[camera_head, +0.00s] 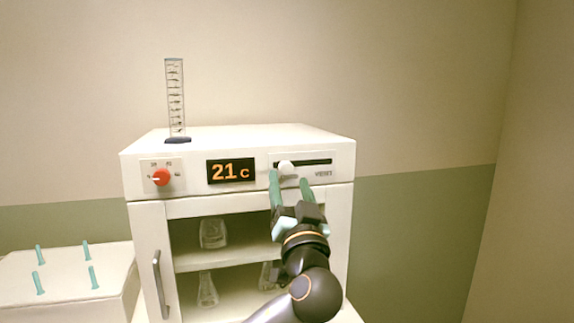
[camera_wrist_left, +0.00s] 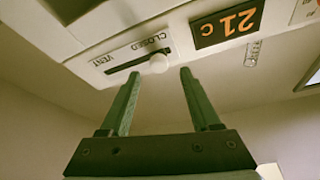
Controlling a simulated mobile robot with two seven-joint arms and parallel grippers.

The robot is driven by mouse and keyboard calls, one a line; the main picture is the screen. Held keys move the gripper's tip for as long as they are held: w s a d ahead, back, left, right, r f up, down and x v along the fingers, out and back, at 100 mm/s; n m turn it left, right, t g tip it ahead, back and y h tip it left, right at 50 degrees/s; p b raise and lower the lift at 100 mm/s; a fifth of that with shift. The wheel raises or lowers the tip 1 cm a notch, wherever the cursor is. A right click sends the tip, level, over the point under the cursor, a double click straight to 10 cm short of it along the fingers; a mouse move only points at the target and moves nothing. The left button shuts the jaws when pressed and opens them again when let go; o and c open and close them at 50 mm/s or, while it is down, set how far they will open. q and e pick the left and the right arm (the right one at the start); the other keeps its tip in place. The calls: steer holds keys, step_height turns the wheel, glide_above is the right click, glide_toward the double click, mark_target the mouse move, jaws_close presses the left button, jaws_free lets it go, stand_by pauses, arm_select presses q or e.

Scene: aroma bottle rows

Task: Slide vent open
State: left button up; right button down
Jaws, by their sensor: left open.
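The vent slider is a white round knob (camera_head: 286,167) at the left end of a dark slot (camera_head: 314,162), on the upper right of the white cabinet's front. In the left wrist view the picture is upside down, and the knob (camera_wrist_left: 158,63) is by the "CLOSED" label. My left gripper (camera_head: 289,177) is open, with its two green fingers pointing at the panel. In the left wrist view the left gripper's fingertips (camera_wrist_left: 160,73) are spread on either side of the knob, with gaps showing. Whether they touch it cannot be told. My right gripper is not in view.
The cabinet (camera_head: 340,150) has a red dial (camera_head: 161,177), a "21 C" display (camera_head: 231,171) and glassware on shelves below. A graduated cylinder (camera_head: 175,95) stands on top. A white block with teal pegs (camera_head: 65,290) is at lower left.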

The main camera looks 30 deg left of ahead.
mark_target(287, 170)
arm_select(q)
steer(key=shift+p+x, duration=0.45)
steer(key=shift+x, duration=1.85)
jaws_close()
